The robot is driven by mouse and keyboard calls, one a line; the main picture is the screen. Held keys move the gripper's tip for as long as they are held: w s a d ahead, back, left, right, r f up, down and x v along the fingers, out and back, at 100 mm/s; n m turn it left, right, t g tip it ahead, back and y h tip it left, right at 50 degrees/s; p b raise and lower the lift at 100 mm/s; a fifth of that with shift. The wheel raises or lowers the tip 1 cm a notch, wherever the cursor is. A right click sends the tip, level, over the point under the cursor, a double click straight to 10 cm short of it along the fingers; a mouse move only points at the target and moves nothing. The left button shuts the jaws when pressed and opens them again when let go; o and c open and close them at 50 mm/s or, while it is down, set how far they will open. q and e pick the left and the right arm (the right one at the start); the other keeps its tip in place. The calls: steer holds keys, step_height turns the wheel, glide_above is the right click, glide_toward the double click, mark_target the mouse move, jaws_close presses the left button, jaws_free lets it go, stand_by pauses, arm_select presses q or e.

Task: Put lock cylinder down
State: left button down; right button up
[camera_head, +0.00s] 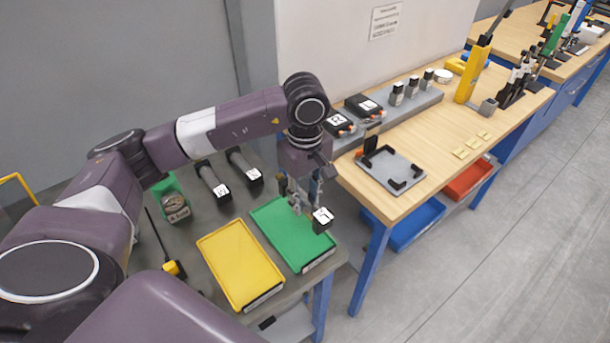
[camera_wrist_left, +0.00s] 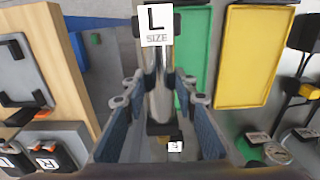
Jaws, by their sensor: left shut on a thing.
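My left gripper (camera_head: 306,192) is shut on a lock cylinder, whose black end with a white label (camera_head: 322,219) shows in the head view. In the left wrist view, the gripper (camera_wrist_left: 158,92) has its blue-padded fingers on either side of the shiny metal cylinder (camera_wrist_left: 158,105); its label reads "L SIZE". The cylinder appears in front of the right part of the green tray (camera_head: 277,239); the tray (camera_wrist_left: 194,62) shows beside it in the wrist view. I cannot tell its height above the tray. My right gripper is not in view.
A yellow tray (camera_head: 240,264) lies left of the green one. Two black-ended cylinders (camera_head: 213,180) (camera_head: 243,166) lie behind the trays. A green holder (camera_head: 172,199) stands at the left. The wooden table (camera_head: 440,135) at right carries a grey fixture (camera_head: 391,170).

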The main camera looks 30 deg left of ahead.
mark_target(305, 228)
arm_select(q)
step_height(305, 228, down, 3)
steer(key=shift+w+r, duration=0.1)
steer(key=shift+r, duration=0.1)
step_height(305, 228, down, 3)
steer(key=shift+f+p, duration=0.15)
steer(key=shift+p, duration=0.6)
steer(key=shift+f, duration=0.6)
steer(key=c, duration=1.5)
jaws_free()
steer(key=shift+f, duration=0.1)
steer(key=shift+c, duration=0.2)
